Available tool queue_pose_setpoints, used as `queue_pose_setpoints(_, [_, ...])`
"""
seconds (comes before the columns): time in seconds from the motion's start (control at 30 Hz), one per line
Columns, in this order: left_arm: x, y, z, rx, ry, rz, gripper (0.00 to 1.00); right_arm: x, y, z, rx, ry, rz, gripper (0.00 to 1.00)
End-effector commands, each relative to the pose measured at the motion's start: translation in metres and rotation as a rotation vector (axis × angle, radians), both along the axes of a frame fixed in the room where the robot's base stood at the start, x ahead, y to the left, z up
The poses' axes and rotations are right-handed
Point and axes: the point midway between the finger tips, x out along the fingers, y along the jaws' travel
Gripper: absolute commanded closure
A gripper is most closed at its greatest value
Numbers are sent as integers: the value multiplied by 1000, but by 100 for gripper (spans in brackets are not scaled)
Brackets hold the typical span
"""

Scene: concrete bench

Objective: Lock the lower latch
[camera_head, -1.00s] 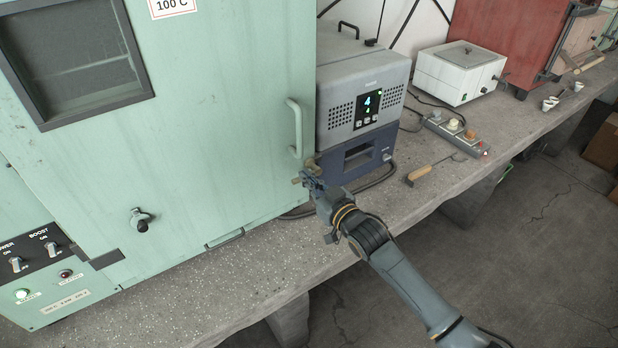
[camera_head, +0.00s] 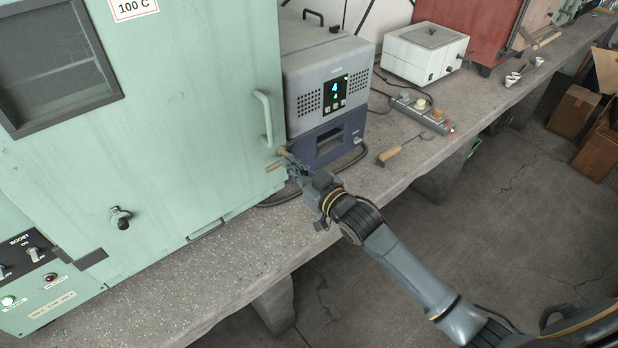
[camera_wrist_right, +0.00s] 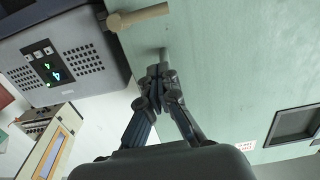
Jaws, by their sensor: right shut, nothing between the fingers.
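The lower latch is a tan, brass-like lever (camera_head: 273,166) at the right edge of a pale green oven door (camera_head: 170,130), below its vertical handle (camera_head: 264,119). In the right wrist view the latch (camera_wrist_right: 140,17) is a round tan bar lying across the door near the door's edge. My right gripper (camera_head: 288,161) is beside the latch, partly covering it in the head view. In the right wrist view the fingers (camera_wrist_right: 158,71) are shut and empty, with the latch apart from them. A grey peg-like part (camera_wrist_right: 163,55) shows just beyond the fingertips. My left gripper is not in view.
A grey-blue unit (camera_head: 312,82) with a lit display stands close to the right of the door. A wooden-handled tool (camera_head: 388,157), a switch strip (camera_head: 423,113) and a white box (camera_head: 425,52) are farther right. The speckled bench front (camera_head: 220,250) is clear.

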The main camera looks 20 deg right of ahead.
Motion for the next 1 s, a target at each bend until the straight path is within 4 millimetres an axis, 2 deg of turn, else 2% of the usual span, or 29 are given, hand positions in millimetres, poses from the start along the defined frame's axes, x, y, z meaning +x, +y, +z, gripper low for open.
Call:
queue_pose_setpoints(0.03, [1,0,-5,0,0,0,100,-10,-3,-3,-1,-1,1,100])
queue_pose_setpoints(0.2, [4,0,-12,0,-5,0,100,-37,-13,0,0,-1,1,100])
queue_pose_setpoints(0.4, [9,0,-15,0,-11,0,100,-54,-19,2,1,-2,0,100])
queue_pose_setpoints(1.0, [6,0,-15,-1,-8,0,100,-56,-21,1,0,3,-2,100])
